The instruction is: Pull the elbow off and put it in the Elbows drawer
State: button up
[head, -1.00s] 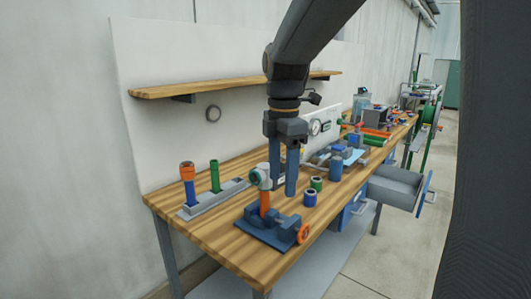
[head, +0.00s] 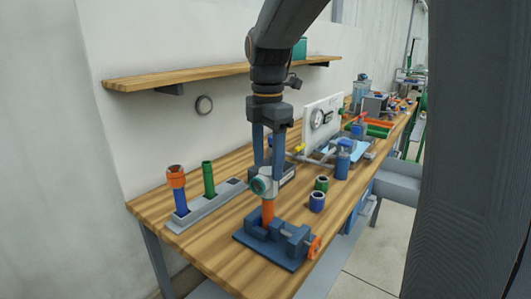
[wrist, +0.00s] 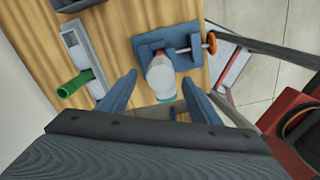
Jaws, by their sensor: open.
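The elbow (head: 264,184), pale grey with a teal-ringed mouth, sits on top of an upright orange pipe (head: 268,213). The pipe stands in a blue vise (head: 277,243) with an orange handwheel, at the near end of the bench. My gripper (head: 268,166) points down, open and empty, with its fingertips at about the elbow's top. In the wrist view the elbow (wrist: 161,76) shows between the two spread fingers (wrist: 159,82); contact cannot be told. A grey drawer (head: 397,185) stands open at the bench's right side, partly hidden by my dark column; no label is readable.
Left of the vise, a grey rack (head: 205,207) holds a blue pipe with an orange top and a green pipe. Green and blue fittings (head: 319,192) and a blue bottle (head: 343,162) stand on the right. A wooden shelf (head: 220,74) hangs on the wall behind.

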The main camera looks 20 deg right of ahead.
aim_at(268, 181)
jog(key=shift+d+f+p, duration=0.15)
jog(key=shift+f+p, duration=0.2)
jog(key=shift+f, duration=2.8)
jog(key=shift+c, duration=0.5)
grip_shut()
jog(key=shift+r, duration=0.2)
jog(key=shift+r+p, duration=2.9)
jog(key=shift+p, duration=0.2)
jog(key=shift+f, duration=0.1)
